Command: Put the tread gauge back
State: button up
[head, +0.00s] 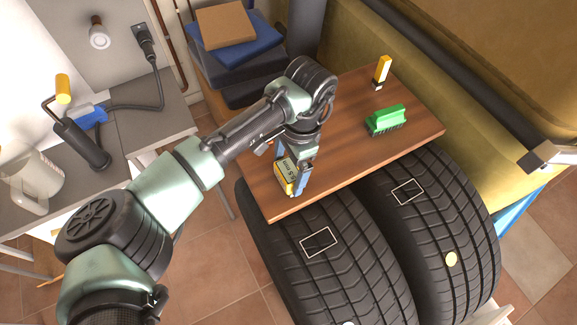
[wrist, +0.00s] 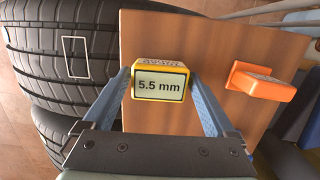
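The tread gauge (head: 287,176) is a yellow block with a display. In the wrist view the gauge (wrist: 160,84) reads 5.5 mm. My gripper (head: 299,174) is shut on it. In the wrist view the blue fingers of my gripper (wrist: 160,78) lie against its two sides. The gauge is over the front left part of the brown wooden board (head: 345,150), near its front edge. I cannot tell whether it touches the board.
A green brush (head: 387,119) and a yellow, white and black item (head: 382,72) stand on the board's right part. An orange item (wrist: 262,82) shows on the board in the wrist view. Two tires with white rectangles, left (head: 335,270) and right (head: 440,215), lie in front.

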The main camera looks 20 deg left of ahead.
jog(key=shift+o, duration=0.2)
notch_tip(320, 180, up, 12)
jog(key=w+d+p, duration=0.1)
jog(key=shift+w, duration=0.15)
jog(key=shift+d+r, duration=0.1)
jog(key=shift+d, duration=0.05)
